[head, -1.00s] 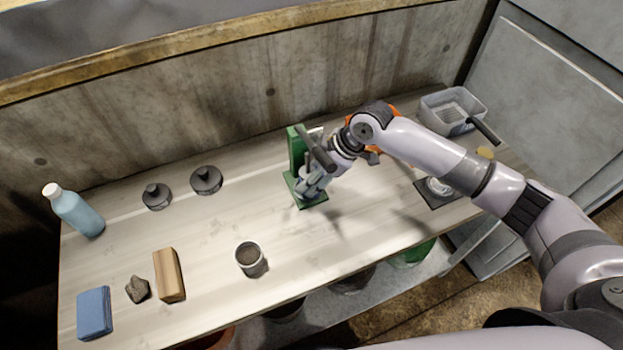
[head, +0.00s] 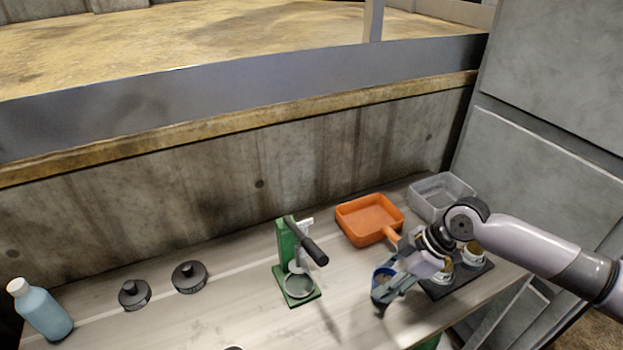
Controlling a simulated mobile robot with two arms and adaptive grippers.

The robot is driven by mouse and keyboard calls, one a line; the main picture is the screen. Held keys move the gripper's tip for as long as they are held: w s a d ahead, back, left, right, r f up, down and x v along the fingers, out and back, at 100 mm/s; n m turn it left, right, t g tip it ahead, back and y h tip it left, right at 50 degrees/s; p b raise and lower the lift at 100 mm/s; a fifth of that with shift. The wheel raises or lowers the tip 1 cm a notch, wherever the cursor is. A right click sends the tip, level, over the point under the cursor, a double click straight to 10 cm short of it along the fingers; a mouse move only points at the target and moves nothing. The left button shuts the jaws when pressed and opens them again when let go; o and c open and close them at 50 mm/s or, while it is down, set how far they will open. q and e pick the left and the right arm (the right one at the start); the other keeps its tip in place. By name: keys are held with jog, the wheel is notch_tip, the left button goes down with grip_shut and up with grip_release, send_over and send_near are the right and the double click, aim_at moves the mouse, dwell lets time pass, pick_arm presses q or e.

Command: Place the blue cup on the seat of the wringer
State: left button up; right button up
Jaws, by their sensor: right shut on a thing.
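The blue cup (head: 381,275) is at the right part of the bench, left of the dark tray. My right gripper (head: 392,288) is shut on it and partly hides it; I cannot tell whether the cup touches the bench. The wringer (head: 285,248) is a green stand with a dark lever handle, to the left of the cup. Its seat (head: 299,286) is a round grey ring on the green base, with nothing seen standing on it. My left gripper is not in view.
An orange pan (head: 368,218) and a clear bin (head: 441,194) stand at the back. The dark tray (head: 458,282) holds cups with yellowish contents beside my gripper. Two dark knobbed discs (head: 189,277) and a blue bottle (head: 43,312) stand left. Bench between wringer and cup is clear.

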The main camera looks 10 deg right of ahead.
jog(key=shift+s+a, duration=0.1)
jog(key=shift+a, duration=0.2)
jog(key=a+r+m+t+h, duration=0.3)
jog(key=a+r+m+h, duration=0.2)
jog(key=r+m, duration=0.6)
jog(key=shift+a+m+t+h, duration=0.3)
jog(key=shift+a+m, duration=0.9)
